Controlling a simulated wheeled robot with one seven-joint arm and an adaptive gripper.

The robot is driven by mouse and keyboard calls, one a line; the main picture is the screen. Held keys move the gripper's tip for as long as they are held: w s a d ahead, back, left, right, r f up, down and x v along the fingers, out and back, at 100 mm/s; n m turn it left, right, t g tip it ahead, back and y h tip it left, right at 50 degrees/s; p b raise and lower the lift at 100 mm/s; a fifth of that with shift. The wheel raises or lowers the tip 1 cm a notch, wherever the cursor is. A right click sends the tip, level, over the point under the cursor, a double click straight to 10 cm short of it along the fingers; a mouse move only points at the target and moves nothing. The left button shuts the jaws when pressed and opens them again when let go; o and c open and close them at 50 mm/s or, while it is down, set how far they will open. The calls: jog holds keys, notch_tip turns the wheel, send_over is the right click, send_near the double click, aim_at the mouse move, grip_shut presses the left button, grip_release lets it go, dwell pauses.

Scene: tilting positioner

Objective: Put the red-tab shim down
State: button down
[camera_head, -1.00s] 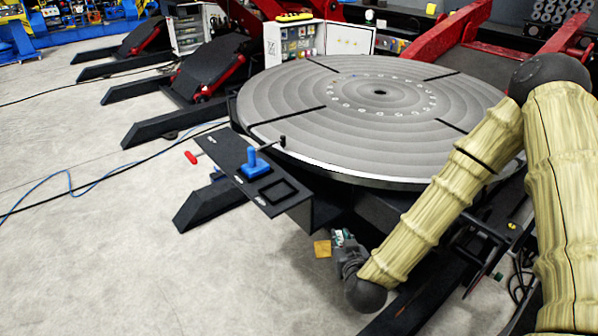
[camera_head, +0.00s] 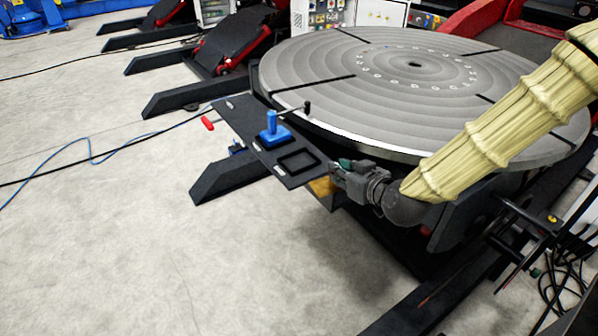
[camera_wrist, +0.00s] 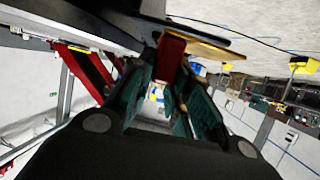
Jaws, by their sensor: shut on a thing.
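My gripper (camera_head: 338,172) is at the right end of the dark shelf (camera_head: 245,128), just beside and below its near right corner. It is shut on the red-tab shim. In the wrist view my gripper (camera_wrist: 170,68) has its green-padded fingers around the shim's red tab (camera_wrist: 171,52). The shim's brass-yellow plate (camera_wrist: 205,47) extends past the fingertips. In the head view the shim (camera_head: 322,187) shows as a small yellow patch, partly hidden by the shelf edge and the gripper. Its red tab is hidden there.
A black square frame (camera_head: 298,161) lies on the shelf's right end, empty. A red handle (camera_head: 207,123) sticks out at the far left. The large round table (camera_head: 400,85) rises behind.

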aim_at(332, 186)
jog(key=shift+s+a+r+n+g+y+b, duration=0.25)
jog(key=shift+a+r+n+y+b, duration=0.15)
jog(key=shift+a+r+b, duration=0.1)
jog(key=shift+s+a+r+n+g+y+b, duration=0.25)
jog(key=shift+a+r+n+y+b, duration=0.15)
jog(key=shift+a+r+b, duration=0.1)
jog(key=shift+w, duration=0.2)
jog(key=w+a, duration=0.2)
jog(key=w, duration=0.2)
jog(key=w+a+f+p, duration=0.1)
jog(key=w+a, duration=0.1)
jog(key=w, duration=0.3)
jog(key=w+a+p, duration=0.1)
jog(key=w, duration=0.4)
jog(key=shift+w+a+f, duration=0.2)
jog(key=shift+a, duration=0.2)
jog(key=shift+f, duration=1.75)
jog(key=shift+f, duration=0.15)
jog(key=c, duration=1.3)
grip_release()
